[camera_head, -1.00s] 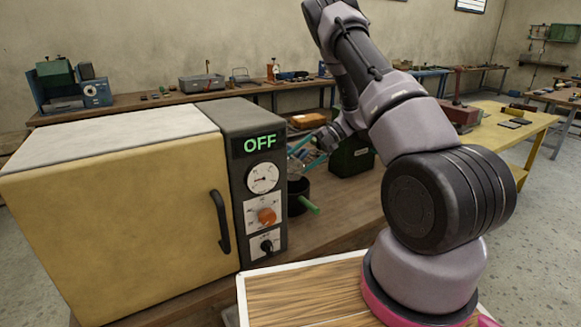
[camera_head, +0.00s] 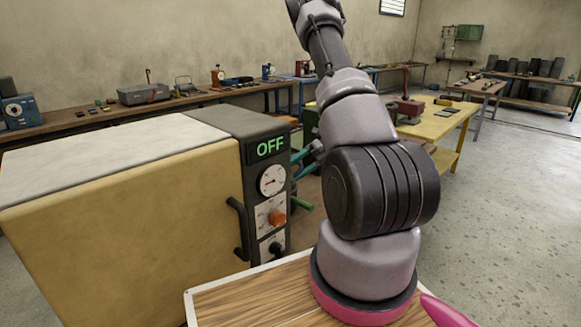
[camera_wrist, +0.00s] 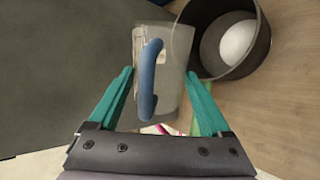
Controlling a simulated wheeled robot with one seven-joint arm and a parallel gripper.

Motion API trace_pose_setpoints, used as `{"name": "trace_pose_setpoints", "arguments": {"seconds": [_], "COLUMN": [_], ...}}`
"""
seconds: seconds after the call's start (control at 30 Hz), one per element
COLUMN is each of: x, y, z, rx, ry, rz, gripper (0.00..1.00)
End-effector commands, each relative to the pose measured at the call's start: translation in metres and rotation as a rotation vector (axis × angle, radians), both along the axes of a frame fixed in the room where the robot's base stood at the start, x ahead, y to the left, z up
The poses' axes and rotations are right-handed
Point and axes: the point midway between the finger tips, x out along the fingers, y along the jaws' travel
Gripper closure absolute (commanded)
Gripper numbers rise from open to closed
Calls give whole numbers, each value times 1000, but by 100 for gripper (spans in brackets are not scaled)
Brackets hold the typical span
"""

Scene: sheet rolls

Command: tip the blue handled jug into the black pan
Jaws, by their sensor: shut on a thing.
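The jug (camera_wrist: 174,75) has a pale, see-through body and a blue handle (camera_wrist: 148,85) that faces the wrist camera. My gripper (camera_wrist: 159,73) has its teal fingers on both sides of the jug and is shut on it. The black pan (camera_wrist: 262,45) is at the upper right of the wrist view, close beside the jug, with a round white patch inside. How far the jug is tilted I cannot tell.
A yellow oven (camera_head: 130,235), its panel reading OFF, stands at the left, close to my gripper. A wood-topped board with a white edge (camera_head: 250,300) lies in front of it. A yellow table (camera_head: 440,125) stands behind at the right. The floor at the right is clear.

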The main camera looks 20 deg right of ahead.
Motion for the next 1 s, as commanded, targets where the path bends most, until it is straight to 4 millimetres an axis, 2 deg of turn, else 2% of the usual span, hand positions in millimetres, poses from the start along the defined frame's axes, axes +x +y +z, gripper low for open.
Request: {"name": "trace_pose_setpoints", "arguments": {"seconds": [0.33, 0.67, 0.8, 1.0], "x": [-15, -12, -3, 5], "y": [0, -1, -2, -1], "z": [13, 13, 15, 17], "rx": [-18, -36, -44, -54], "ry": [-447, -885, -1071, -1253], "rz": [-9, -12, -9, -4], "gripper": [100, 100, 100, 100]}}
